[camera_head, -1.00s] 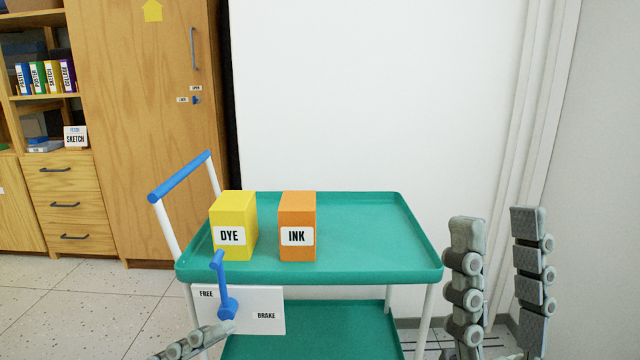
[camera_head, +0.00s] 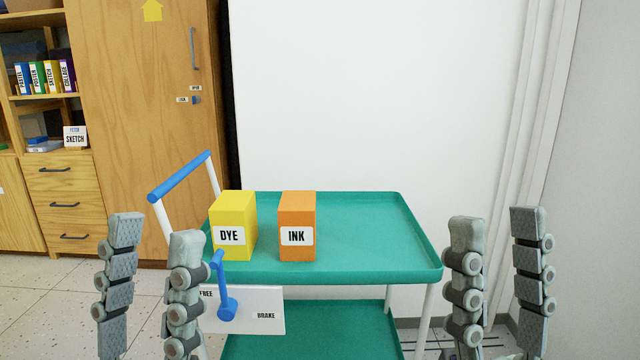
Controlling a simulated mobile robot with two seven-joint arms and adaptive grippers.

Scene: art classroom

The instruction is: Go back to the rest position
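My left gripper (camera_head: 156,225) is raised upright at the lower left, its two fingers apart and nothing between them. Its right finger overlaps the left front corner of the cart in the picture. My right gripper (camera_head: 498,225) is upright at the lower right, beside the cart's right side, also open and empty.
A cart with a green top tray (camera_head: 365,235) stands ahead. It bears a yellow DYE box (camera_head: 235,210) and an orange INK box (camera_head: 297,210). A blue brake lever (camera_head: 226,305) sits on its front plate, near my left gripper. A wooden cabinet (camera_head: 150,120) stands behind left.

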